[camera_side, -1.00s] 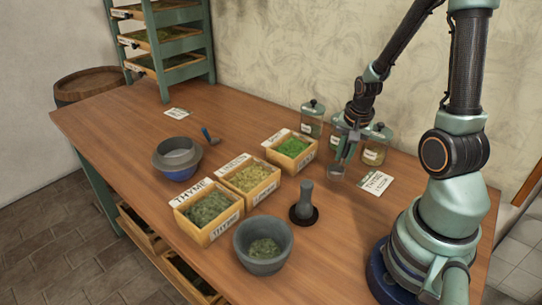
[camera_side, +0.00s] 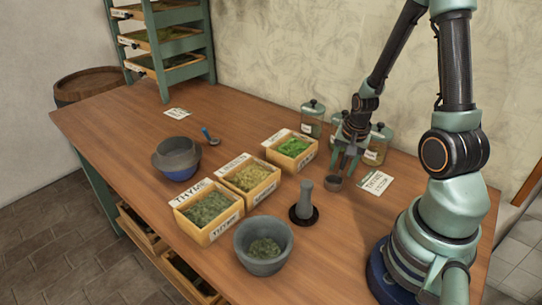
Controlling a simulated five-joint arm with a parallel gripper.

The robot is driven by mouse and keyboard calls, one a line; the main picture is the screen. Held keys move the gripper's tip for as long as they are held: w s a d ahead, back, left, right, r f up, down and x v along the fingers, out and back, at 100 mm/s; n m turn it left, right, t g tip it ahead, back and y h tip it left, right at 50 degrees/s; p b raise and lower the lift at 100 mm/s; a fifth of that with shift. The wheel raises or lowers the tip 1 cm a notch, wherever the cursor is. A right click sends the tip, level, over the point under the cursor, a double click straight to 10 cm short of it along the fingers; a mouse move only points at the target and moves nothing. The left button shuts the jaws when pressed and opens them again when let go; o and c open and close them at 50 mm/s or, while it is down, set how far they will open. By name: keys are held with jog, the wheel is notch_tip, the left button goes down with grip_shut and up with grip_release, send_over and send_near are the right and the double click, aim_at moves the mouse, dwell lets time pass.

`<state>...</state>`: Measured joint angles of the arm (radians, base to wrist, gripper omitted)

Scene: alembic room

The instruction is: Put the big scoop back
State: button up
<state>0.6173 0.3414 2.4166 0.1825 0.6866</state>
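My gripper (camera_side: 346,168) is low over the right part of the table, left of a label card and in front of the glass jars. A round, dark grey metal cup, seemingly the big scoop (camera_side: 334,184), is at its fingertips, close to the tabletop. The fingers appear shut on its handle, which they mostly hide. I cannot tell whether the cup touches the table. A smaller scoop with a blue handle (camera_side: 207,133) lies on the table beside a grey and blue bowl (camera_side: 179,172).
Wooden boxes of herbs, including thyme (camera_side: 208,229), stand mid-table. A mortar (camera_side: 262,265) and an upright pestle (camera_side: 305,205) are in front. Lidded jars (camera_side: 312,119) stand along the wall. A label card (camera_side: 375,182) lies right of my gripper. The back left table is mostly clear.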

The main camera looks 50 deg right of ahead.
jog(key=shift+r, duration=0.1)
jog(key=v, duration=1.2)
jog(key=w+a+r+n+t, duration=0.1)
jog(key=w+a+r+n, duration=0.1)
jog(key=a+r+n, duration=0.3)
jog(key=w+a+r+n+t+y, duration=0.1)
jog(key=w+a+r+n+t, duration=0.1)
jog(key=a+r+n, duration=0.4)
jog(key=a+n, duration=0.4)
jog(key=a, duration=0.2)
jog(key=shift+a+t, duration=0.25)
jog(key=shift+t, duration=0.05)
